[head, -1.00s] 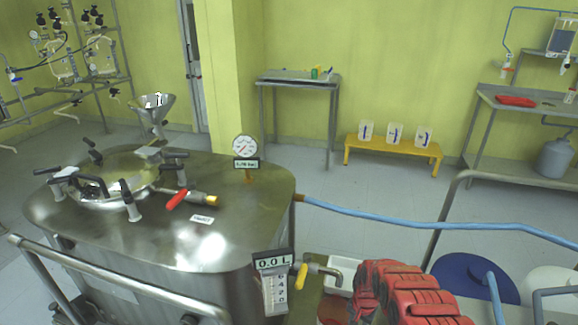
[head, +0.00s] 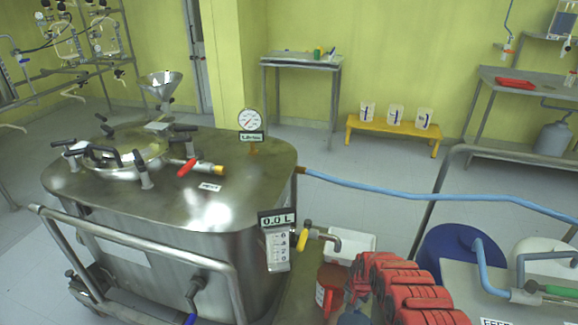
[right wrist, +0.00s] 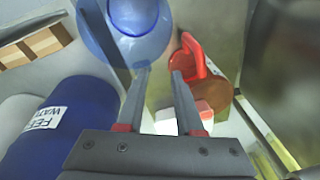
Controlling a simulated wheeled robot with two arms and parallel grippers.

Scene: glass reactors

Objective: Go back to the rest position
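My right arm (head: 405,290) is red and comes in at the bottom right of the head view. Its gripper is not clearly visible there. In the right wrist view my right gripper (right wrist: 160,74) points down with its two fingers apart and nothing between them. Below it are a translucent blue container (right wrist: 135,22) and an orange-red jug with a red handle (right wrist: 200,58). The fingers appear clear of both, though the depth is hard to judge. My left gripper is in neither view.
A steel reactor (head: 235,190) with a gauge (head: 249,120) and a 0.0 L display (head: 277,220) stands at left. A red canister (head: 328,285) and a white tray (head: 350,243) are beside it. A blue drum (head: 445,245) and blue hose (head: 400,193) lie right. Open floor lies behind.

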